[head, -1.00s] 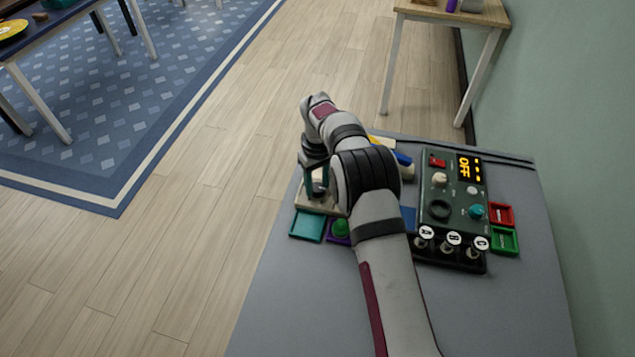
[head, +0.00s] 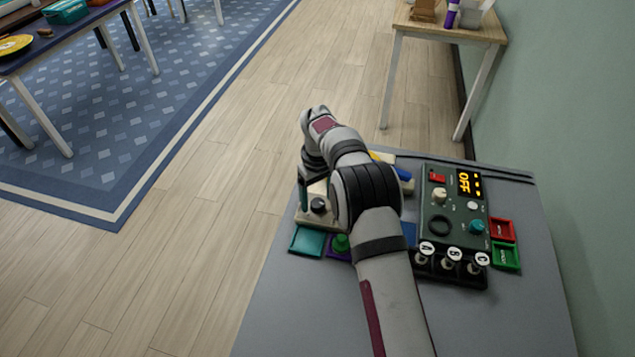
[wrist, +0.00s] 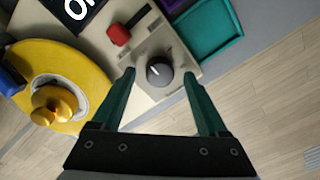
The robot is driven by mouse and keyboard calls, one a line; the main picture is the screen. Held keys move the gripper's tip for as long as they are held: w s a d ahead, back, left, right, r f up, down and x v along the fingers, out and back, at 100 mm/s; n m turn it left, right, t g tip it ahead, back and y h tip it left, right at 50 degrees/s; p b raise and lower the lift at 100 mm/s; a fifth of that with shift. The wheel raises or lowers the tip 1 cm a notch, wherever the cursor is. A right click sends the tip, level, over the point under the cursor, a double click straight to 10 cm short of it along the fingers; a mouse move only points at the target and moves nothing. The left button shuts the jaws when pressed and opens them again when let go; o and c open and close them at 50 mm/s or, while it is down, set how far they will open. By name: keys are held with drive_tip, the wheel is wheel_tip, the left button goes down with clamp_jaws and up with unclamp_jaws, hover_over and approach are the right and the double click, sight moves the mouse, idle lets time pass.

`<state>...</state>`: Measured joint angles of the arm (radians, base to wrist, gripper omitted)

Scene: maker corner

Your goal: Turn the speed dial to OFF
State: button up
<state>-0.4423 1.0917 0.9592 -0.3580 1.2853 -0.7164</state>
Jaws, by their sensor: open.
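A dark round dial (wrist: 159,72) with a white pointer line sits on a beige control box (wrist: 150,45) in the wrist view. The pointer slants to the upper left. The dial also shows in the head view (head: 319,206), left of my arm. No "speed" label is legible. My gripper (wrist: 159,76) is open, with one green finger on each side of the dial; I cannot tell whether they touch it. In the head view my gripper (head: 304,190) is partly hidden by my wrist. A display (wrist: 80,12) on the box is cut off; a white "O" shows.
A red switch (wrist: 118,34) sits beside the dial. A yellow round part with a brass knob (wrist: 54,104) lies left. A teal tray (head: 307,241) adjoins the box. Right of my arm, a green panel (head: 455,204) has knobs and a display reading OFF.

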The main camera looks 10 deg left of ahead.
sight(318, 203)
wheel_tip(318, 203, up, 15)
idle(0.4)
drive_tip(key=s+d+r+m+y, duration=0.1)
drive_tip(key=s+d+r+m, duration=0.7)
drive_tip(key=s+d, duration=0.65)
drive_tip(key=s+d+f+m, duration=0.2)
drive_tip(key=s+m, duration=0.1)
drive_tip(key=s, duration=0.8)
drive_tip(key=s+d+f+m, duration=0.3)
drive_tip(key=s, duration=0.7)
drive_tip(key=shift+s+d+f+m+y, duration=0.15)
drive_tip(key=shift+s+f+m+y, duration=0.15)
drive_tip(key=shift+s+m+y, duration=0.1)
